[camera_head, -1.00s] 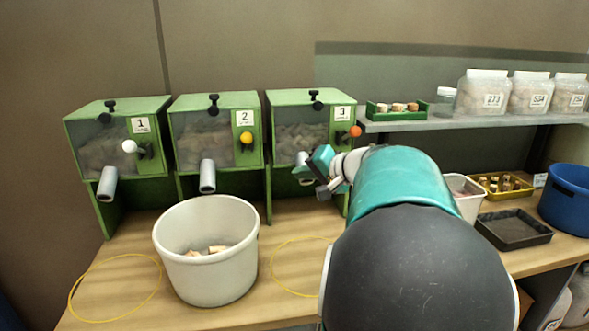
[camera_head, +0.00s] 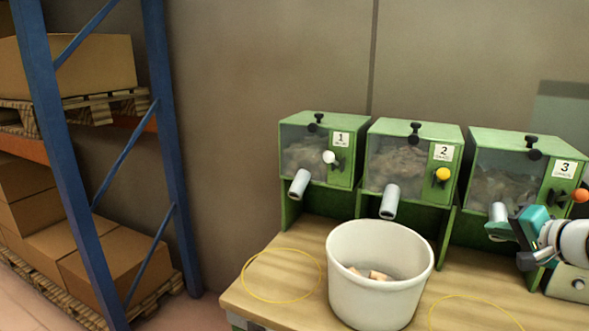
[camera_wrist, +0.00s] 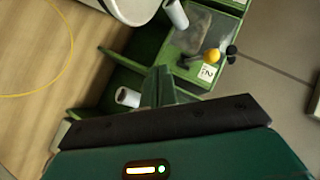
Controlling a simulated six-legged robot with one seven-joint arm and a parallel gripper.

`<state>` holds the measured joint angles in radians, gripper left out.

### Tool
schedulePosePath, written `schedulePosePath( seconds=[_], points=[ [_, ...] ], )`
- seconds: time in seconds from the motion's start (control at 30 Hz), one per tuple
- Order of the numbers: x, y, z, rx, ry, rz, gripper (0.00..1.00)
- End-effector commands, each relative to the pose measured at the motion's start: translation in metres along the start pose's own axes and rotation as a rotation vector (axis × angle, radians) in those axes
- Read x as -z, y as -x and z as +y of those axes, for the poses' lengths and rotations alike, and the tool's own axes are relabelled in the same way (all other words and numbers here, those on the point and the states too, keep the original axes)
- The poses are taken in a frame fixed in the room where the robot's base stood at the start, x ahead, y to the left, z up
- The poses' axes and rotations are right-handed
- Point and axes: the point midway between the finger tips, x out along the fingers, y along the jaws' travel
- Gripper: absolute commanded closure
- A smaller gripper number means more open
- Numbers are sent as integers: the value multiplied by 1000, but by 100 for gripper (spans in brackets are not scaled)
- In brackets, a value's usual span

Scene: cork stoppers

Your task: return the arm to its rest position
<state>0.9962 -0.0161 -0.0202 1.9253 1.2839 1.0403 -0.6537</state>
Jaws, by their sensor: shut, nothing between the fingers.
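My gripper (camera_head: 515,232) is at the right of the head view, in front of the dispenser marked 3 (camera_head: 513,142) and close to its spout. Whether it touches the spout I cannot tell. In the wrist view my gripper's fingers (camera_wrist: 158,85) are together and hold nothing. The arm is still stretched out toward the dispensers, and most of it lies outside the head view on the right.
Dispensers 1 (camera_head: 305,119) and 2 (camera_head: 400,126) stand left of dispenser 3. A white bucket (camera_head: 375,290) with several corks stands on the wooden table (camera_head: 250,309). Yellow rings (camera_head: 262,298) mark the tabletop. A blue rack (camera_head: 172,130) with boxes stands at left.

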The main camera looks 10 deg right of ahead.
Motion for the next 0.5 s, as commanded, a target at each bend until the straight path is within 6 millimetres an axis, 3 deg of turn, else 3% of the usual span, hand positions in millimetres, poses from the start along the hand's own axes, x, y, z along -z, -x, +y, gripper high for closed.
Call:
schedulePosePath(
  seconds=[0.13, 0.27, 0.4, 0.5],
  points=[
    [-60, -19, -30, -43, 69, -132, 100],
    [-142, -28, -55, -122, 179, -294, 100],
    [-222, -21, -68, -213, 322, -431, 100],
    [-270, -8, -69, -274, 440, -500, 100]
  ],
)
